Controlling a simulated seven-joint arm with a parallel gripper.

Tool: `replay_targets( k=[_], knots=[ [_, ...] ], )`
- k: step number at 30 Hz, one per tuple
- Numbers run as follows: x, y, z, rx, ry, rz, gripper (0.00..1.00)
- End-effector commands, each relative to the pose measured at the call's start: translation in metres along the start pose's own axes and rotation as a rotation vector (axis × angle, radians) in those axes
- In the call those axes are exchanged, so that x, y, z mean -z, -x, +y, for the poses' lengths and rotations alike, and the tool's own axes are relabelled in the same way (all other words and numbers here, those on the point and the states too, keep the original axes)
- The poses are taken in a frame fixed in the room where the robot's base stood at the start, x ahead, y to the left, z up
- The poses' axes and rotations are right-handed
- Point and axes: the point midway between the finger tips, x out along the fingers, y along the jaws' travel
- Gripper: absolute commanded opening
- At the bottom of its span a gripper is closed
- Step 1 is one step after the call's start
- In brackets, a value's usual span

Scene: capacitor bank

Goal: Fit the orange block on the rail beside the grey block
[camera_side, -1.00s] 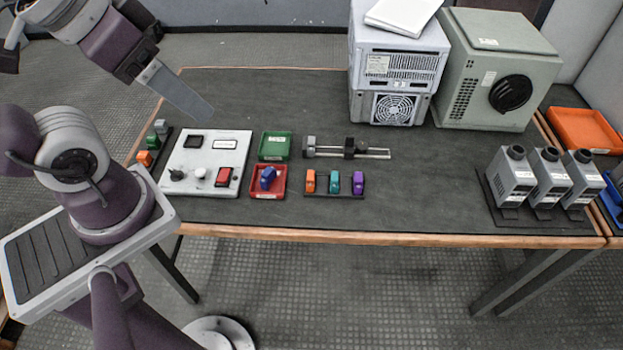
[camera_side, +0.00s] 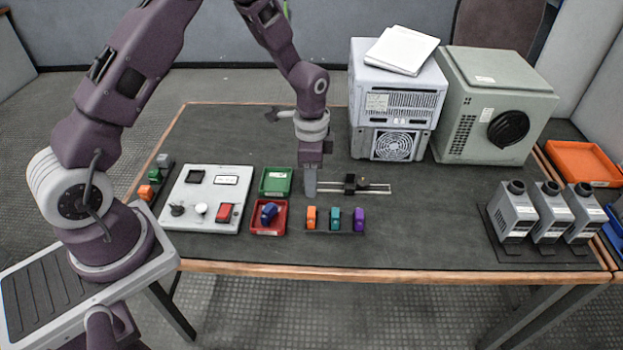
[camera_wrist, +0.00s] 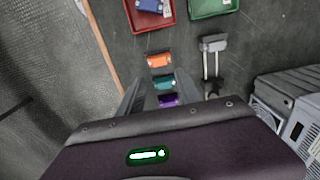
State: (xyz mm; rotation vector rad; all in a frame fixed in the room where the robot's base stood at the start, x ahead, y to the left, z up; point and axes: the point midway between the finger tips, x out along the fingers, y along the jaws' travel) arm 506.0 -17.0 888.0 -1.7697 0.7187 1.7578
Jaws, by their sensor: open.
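The orange block (camera_side: 311,217) stands at the left end of a dark holder, beside a teal block (camera_side: 334,217) and a purple block (camera_side: 359,219). It also shows in the wrist view (camera_wrist: 159,60). The rail (camera_side: 376,190) lies just behind that holder, with a black piece (camera_side: 350,183) on it. The grey block (camera_wrist: 214,43) is at the rail's left end and is mostly hidden behind my gripper in the side view. My gripper (camera_side: 310,194) points down above the rail's left end. It is open and empty, its fingers (camera_wrist: 165,95) apart in the wrist view.
A green tray (camera_side: 275,182) and a red tray (camera_side: 268,219) holding a blue block stand left of the rail. A control panel (camera_side: 203,226) is farther left. Stacked grey units (camera_side: 395,95) stand behind the rail.

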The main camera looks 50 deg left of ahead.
Motion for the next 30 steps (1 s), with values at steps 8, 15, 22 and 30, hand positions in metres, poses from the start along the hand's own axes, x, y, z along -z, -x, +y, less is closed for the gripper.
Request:
replay_targets(
  k=[8, 15, 22, 30],
  knots=[
    [-0.001, -0.029, 0.001, -0.007, -0.01, -0.005, 0.42],
    [-0.001, -0.06, 0.002, -0.008, -0.008, -0.006, 0.42],
    [-0.001, -0.085, 0.001, -0.007, -0.008, -0.005, 0.42],
    [-0.001, -0.096, 0.001, -0.007, -0.007, -0.004, 0.42]
  ],
)
